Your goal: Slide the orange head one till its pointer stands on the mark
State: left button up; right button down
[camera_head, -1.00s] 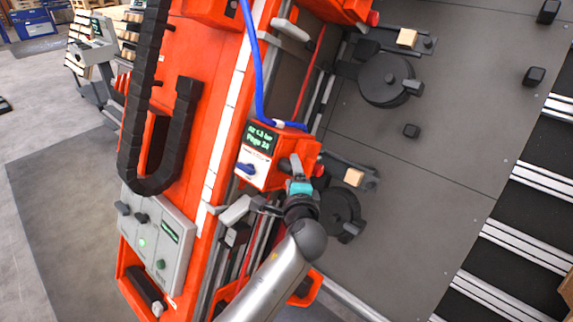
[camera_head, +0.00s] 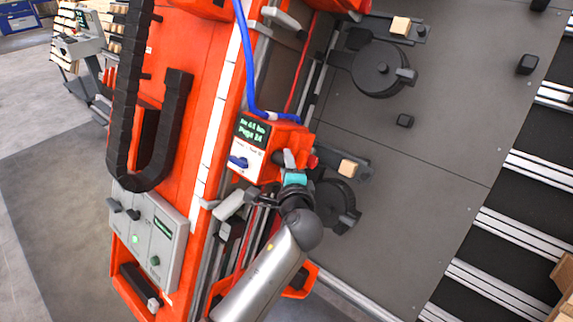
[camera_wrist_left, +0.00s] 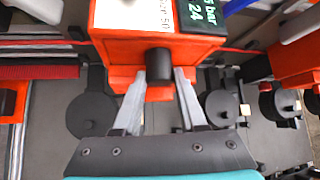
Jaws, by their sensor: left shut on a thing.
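The orange head (camera_head: 284,137) sits on the rail of the orange gantry, with a green-lettered display and a white panel with a blue knob. My left gripper (camera_head: 288,165) reaches its lower side from below. In the left wrist view, the two light fingers of my left gripper (camera_wrist_left: 159,80) stand either side of a black handle on the orange head (camera_wrist_left: 120,48) and are shut on it. A white scale strip (camera_head: 216,108) runs along the gantry beside the rail. I cannot make out the pointer or the mark. My right gripper is not in view.
A blue hose (camera_head: 245,60) rises from the head. Black discs (camera_head: 383,68) and wooden blocks (camera_head: 348,168) stand on the grey plate to the right. A black cable chain (camera_head: 125,100) and a control panel (camera_head: 150,240) are on the left.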

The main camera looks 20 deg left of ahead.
pick_arm(q)
grip_shut()
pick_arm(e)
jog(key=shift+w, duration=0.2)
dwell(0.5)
